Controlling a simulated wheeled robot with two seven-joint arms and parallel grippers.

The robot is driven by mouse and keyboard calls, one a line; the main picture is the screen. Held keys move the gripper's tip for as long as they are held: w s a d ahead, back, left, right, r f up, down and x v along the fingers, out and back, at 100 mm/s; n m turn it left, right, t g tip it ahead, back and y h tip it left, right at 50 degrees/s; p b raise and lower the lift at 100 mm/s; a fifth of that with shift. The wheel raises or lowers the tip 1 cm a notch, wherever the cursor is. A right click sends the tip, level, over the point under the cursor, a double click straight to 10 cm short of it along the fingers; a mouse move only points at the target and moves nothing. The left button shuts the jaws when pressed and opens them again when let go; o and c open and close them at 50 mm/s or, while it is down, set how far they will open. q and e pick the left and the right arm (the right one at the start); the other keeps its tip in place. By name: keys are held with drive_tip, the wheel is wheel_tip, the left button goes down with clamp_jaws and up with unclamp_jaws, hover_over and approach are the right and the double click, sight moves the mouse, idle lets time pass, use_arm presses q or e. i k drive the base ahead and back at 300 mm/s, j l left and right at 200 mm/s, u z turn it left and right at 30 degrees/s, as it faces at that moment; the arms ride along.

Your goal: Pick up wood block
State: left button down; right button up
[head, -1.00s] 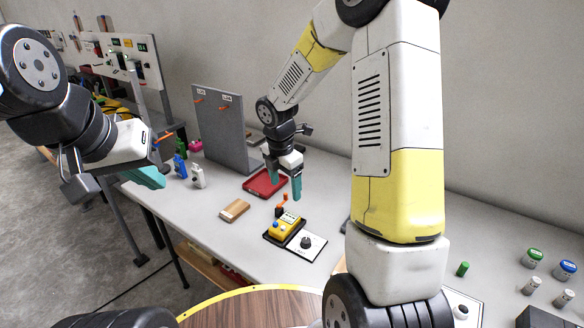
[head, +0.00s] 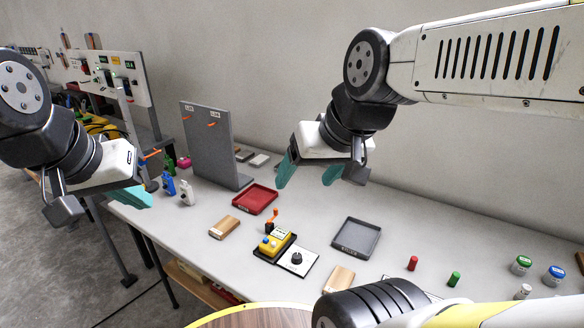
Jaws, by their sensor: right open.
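A light wood block (head: 225,228) lies on the grey table, left of the yellow box and in front of the red tray. A second wood block (head: 339,280) lies nearer the table's front edge, partly hidden by my arm. My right gripper (head: 309,178) is open and empty, with teal fingers apart, raised above the back of the table to the right of the red tray. It is away from both blocks. My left gripper (head: 137,197) is at the table's left end, seen from the side; its finger gap cannot be made out.
A red tray (head: 254,200) and a grey tray (head: 357,239) lie on the table. A yellow control box (head: 274,242) with an orange lever stands between the blocks. A grey upright panel (head: 212,145) stands behind. Bottles (head: 187,193) stand at left, small cylinders (head: 412,263) at right.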

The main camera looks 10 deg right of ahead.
sight(342, 279)
drive_tip(key=k+l+z, duration=0.1)
drive_tip(key=z, duration=0.9)
drive_tip(key=k+l+u, duration=0.1)
drive_tip(key=u, duration=0.2)
drive_tip(key=k+u, duration=0.35)
drive_tip(key=i, duration=0.05)
